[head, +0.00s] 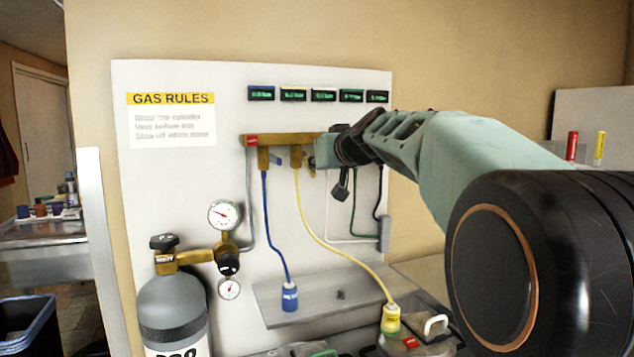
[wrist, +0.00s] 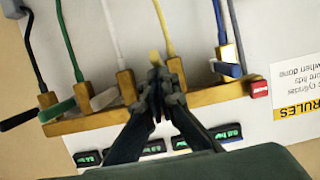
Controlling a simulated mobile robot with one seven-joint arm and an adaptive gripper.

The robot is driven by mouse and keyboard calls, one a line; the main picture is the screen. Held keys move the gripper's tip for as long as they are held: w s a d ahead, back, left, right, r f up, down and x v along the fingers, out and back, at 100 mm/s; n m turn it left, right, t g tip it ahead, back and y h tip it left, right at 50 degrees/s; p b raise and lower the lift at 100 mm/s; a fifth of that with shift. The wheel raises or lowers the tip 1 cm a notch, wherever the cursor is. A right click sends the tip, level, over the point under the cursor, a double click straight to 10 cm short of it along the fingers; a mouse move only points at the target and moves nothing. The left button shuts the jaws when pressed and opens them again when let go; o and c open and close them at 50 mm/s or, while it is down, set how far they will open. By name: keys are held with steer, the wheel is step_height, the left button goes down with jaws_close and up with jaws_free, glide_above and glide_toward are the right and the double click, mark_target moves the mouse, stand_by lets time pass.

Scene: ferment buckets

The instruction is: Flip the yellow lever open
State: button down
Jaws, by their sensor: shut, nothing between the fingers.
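The yellow lever (wrist: 155,58) shows in the wrist view as a small yellow end just beyond my fingertips. The rest of it is hidden behind the fingers, so I cannot tell its angle or whether they touch. It belongs to the brass valve (wrist: 176,70) whose yellow hose (head: 315,222) runs down to a yellow-capped bottle in the head view. My gripper (wrist: 158,82) is shut and empty, in front of the brass manifold (wrist: 90,122) at the yellow valve. In the head view my arm hides the right part of the manifold (head: 284,139).
A blue lever (wrist: 226,69) is on one side of the yellow valve, a white lever (wrist: 104,98) on the other. Green (wrist: 57,110) and black (wrist: 18,119) levers lie further left. A gas cylinder (head: 172,305) with gauges stands left; a grey shelf (head: 330,300) is below.

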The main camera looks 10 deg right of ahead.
mark_target(314, 177)
steer(key=f+b, duration=0.1)
steer(key=b, duration=0.2)
steer(key=shift+w+f, duration=0.1)
steer(key=shift+f, duration=0.25)
steer(key=f+b, duration=0.1)
steer(key=b, duration=0.1)
steer(key=f+b, duration=0.1)
steer(key=b, duration=0.1)
steer(key=shift+w+a, duration=0.1)
steer(key=shift+w, duration=0.2)
steer(key=f, duration=0.1)
steer(key=w+f+b, duration=0.1)
steer(key=w+b, duration=0.1)
steer(key=shift+w+a+f, duration=0.25)
steer(key=shift+f, duration=0.15)
steer(key=shift+s, duration=0.1)
